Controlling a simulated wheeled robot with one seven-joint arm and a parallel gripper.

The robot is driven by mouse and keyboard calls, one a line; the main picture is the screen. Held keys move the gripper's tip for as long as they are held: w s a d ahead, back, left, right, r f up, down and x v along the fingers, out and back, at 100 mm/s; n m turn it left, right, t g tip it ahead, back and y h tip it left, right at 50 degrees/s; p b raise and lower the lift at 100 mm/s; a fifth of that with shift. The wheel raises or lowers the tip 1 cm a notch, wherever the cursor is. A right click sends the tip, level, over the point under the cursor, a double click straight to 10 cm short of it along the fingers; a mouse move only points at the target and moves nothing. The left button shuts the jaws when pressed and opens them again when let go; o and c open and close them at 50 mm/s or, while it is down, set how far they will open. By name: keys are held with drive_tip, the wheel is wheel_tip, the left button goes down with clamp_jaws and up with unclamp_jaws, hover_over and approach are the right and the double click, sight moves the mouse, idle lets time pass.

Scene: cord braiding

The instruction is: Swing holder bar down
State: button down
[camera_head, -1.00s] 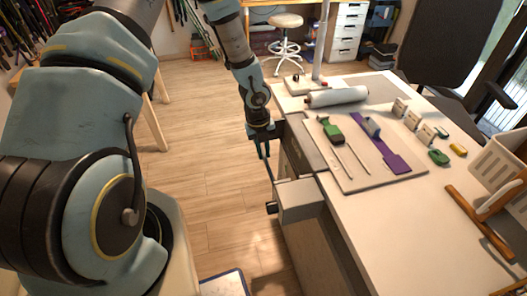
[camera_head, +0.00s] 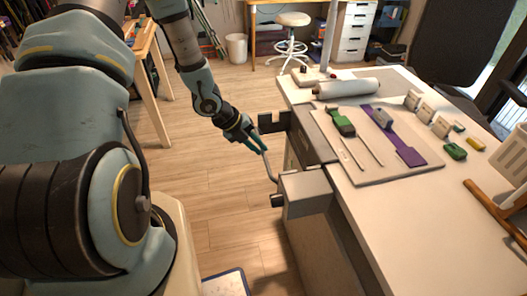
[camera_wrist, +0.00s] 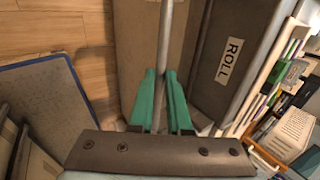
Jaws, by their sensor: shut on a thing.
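The holder bar (camera_head: 267,164) is a thin grey metal rod beside the left edge of the white worktable (camera_head: 385,225). Its lower end bends towards the grey block bracket (camera_head: 305,190) on the table's side. My gripper (camera_head: 258,144) is shut on the bar's upper part, out over the floor and close to the dark notched bracket (camera_head: 275,122). In the wrist view the bar (camera_wrist: 165,40) runs between the green fingers of my gripper (camera_wrist: 160,85). A grey panel there carries a "ROLL" label (camera_wrist: 230,60). The bar's exact joint is too small to make out.
A white roll (camera_head: 347,88) lies on the table's far part. A board (camera_head: 375,172) holds a green-handled tool (camera_head: 342,124) and a purple strip (camera_head: 400,145). Full shelves (camera_wrist: 290,110) show at right in the wrist view.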

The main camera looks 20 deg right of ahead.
drive_tip(key=a+f+g+h+b, duration=0.1)
drive_tip(key=a+f+h+b, duration=0.2)
drive_tip(key=b, duration=2)
wheel_tip(320, 180, down, 5)
drive_tip(key=h, duration=1)
drive_tip(key=shift+w+g+b, duration=0.2)
drive_tip(key=shift+g+b, duration=0.1)
drive_tip(key=shift+b, duration=0.1)
drive_tip(key=shift+h, duration=0.3)
drive_tip(key=c, duration=0.9)
unclamp_jaws()
drive_tip(key=shift+a, duration=0.15)
drive_tip(key=v, duration=1)
drive_tip(key=shift+a+f+b, duration=0.1)
drive_tip(key=shift+a+b, duration=0.25)
drive_tip(key=shift+b, duration=0.05)
